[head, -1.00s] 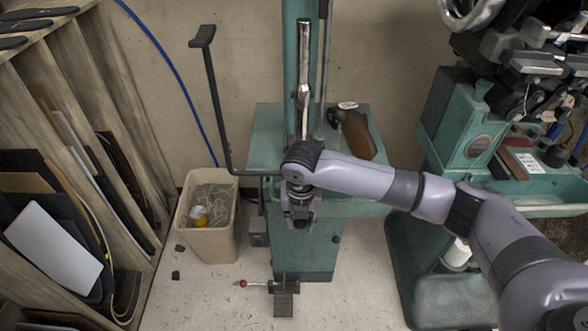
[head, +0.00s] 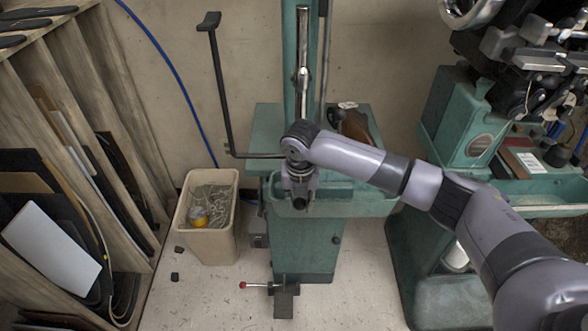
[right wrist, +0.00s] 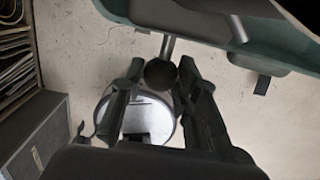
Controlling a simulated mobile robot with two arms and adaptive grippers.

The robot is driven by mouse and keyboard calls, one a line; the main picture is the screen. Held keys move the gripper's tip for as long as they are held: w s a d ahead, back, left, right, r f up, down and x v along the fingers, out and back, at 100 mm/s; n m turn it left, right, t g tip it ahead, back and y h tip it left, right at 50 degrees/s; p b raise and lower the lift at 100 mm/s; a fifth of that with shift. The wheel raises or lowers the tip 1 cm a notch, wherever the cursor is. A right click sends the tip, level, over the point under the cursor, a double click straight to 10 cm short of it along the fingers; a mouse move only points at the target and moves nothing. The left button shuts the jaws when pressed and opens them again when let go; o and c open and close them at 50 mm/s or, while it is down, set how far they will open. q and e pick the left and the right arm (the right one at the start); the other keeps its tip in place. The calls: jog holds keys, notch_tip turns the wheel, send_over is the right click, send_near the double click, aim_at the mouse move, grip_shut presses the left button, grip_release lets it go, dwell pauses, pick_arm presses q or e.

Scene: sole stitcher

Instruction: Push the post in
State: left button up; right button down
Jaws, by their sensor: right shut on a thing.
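A dark L-shaped post (head: 219,88) stands left of the green machine (head: 308,245). It has a flat pad at its top, and its foot runs right toward the machine. In the right wrist view the gripper (right wrist: 159,78) is shut on a dark round knob (right wrist: 160,74) at the end of a metal rod (right wrist: 168,47). The link between rod and post is hidden. My left gripper is not in view.
A beige bin (head: 207,240) stands left of the machine, and a wooden rack (head: 75,110) fills the left side. A brown shoe (head: 357,124) rests on the machine's tray. A red-tipped pedal lever (head: 243,285) lies low in front. Another green machine (head: 458,130) stands right.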

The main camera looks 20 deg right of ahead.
jog(key=shift+w+d+b, duration=0.2)
jog(key=shift+w+b, duration=0.1)
jog(key=shift+w, duration=0.45)
jog(key=shift+w+d+b, duration=0.15)
jog(key=shift+w+b, duration=0.1)
jog(key=shift+w, duration=0.55)
jog(key=shift+w+d+b, duration=0.2)
jog(key=shift+w+b, duration=0.1)
jog(key=shift+w, duration=0.45)
jog(key=shift+w+d+b, duration=0.2)
jog(key=shift+w+b, duration=0.25)
jog(key=shift+w, duration=0.3)
jog(key=shift+w+d+b, duration=0.2)
jog(key=shift+w+b, duration=0.2)
jog(key=shift+w, duration=0.3)
jog(key=shift+r, duration=0.1)
jog(key=shift+w+d+r, duration=0.1)
jog(key=c, duration=1.7)
grip_release()
jog(key=o, duration=0.7)
jog(key=shift+d, duration=0.1)
jog(key=shift+c, duration=0.2)
